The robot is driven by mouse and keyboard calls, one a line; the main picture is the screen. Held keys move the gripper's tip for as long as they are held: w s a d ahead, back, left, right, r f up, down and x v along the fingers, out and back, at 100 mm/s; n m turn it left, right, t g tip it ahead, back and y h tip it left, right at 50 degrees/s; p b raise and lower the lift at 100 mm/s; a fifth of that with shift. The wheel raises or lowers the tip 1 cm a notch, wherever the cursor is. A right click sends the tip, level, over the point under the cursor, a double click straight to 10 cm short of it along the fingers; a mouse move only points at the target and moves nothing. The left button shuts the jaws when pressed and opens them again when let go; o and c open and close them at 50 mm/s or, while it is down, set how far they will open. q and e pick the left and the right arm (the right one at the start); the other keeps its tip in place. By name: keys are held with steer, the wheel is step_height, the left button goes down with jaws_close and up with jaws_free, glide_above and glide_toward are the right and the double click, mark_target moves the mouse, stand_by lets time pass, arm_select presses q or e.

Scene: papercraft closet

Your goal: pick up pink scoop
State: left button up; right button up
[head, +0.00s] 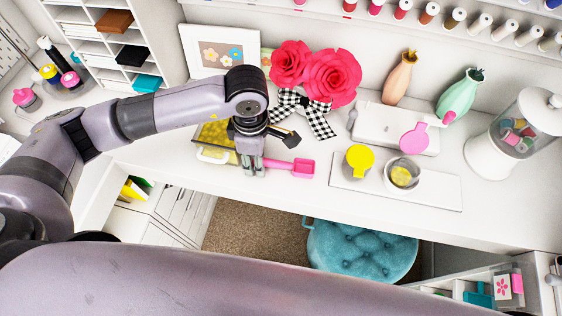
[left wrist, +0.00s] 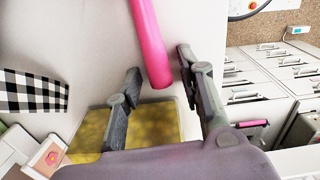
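The pink scoop (head: 302,168) lies on the white desk near its front edge, its square head to the right and its handle toward my left gripper. My left gripper (head: 254,170) is low over the desk, pointing down at the handle end. In the left wrist view, the pink handle (left wrist: 151,45) reaches between the spread fingers of the gripper (left wrist: 158,62). The fingers are open, with a visible gap on the left side of the handle. The scoop's head is out of the left wrist view. My right gripper is not in view.
A yellow glittery tray (head: 214,134) lies beside my gripper, also in the wrist view (left wrist: 160,128). Behind are a checkered bow (head: 318,122) and red paper flowers (head: 331,78). A white board (head: 435,192) with small cups is at right. A teal stool (head: 362,250) stands below.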

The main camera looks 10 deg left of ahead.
arm_select(q)
jaws_close()
stand_by(0.3)
step_height(320, 180, up, 20)
steer(key=b, duration=0.3)
steer(key=shift+b, duration=0.4)
